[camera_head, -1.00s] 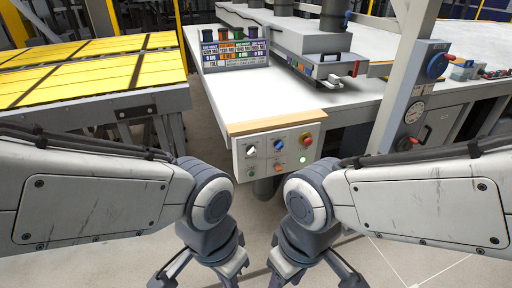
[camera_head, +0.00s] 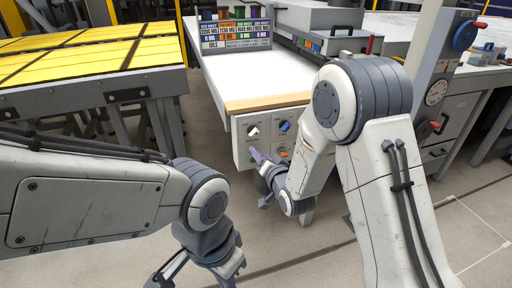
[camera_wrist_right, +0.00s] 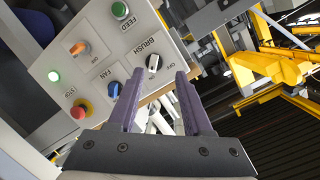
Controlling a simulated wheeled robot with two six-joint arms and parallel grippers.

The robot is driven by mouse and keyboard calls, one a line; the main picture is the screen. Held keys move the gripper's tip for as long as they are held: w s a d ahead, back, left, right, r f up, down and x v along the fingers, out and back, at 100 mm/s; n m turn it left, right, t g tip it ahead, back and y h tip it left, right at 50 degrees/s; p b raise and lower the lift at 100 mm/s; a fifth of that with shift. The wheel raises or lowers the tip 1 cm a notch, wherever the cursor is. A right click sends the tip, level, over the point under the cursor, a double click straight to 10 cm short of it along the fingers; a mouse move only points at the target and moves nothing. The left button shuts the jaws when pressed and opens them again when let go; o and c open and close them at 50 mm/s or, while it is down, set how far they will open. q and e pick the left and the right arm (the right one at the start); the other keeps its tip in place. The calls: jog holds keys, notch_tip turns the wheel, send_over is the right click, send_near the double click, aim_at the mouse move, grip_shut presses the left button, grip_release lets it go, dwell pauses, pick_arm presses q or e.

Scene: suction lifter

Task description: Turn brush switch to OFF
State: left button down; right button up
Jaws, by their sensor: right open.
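The brush switch (camera_head: 252,131) is a black-and-white rotary knob on the white control panel (camera_head: 242,157) at the front of the table. In the right wrist view the knob (camera_wrist_right: 153,64) sits beside the BRUSH label, with OFF printed near it; its setting is unclear. My right gripper (camera_head: 257,158) is at the panel, just below the knob in the head view. In the right wrist view its two purple fingers (camera_wrist_right: 160,75) are open and empty, one either side of the knob in the picture; contact is not clear. My left gripper (camera_head: 198,272) is open at the bottom edge, partly cut off.
A display board (camera_head: 236,36) reading IDLE stands on the table.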

aim_at(255, 135)
jog(key=w, duration=0.3)
jog(key=w+m+t, duration=0.1)
jog(key=w, duration=0.3)
jog(key=w+a+f+t, duration=0.1)
jog(key=w, duration=0.3)
jog(key=shift+w+a+f, duration=0.1)
jog(key=shift+w, duration=0.05)
grip_shut()
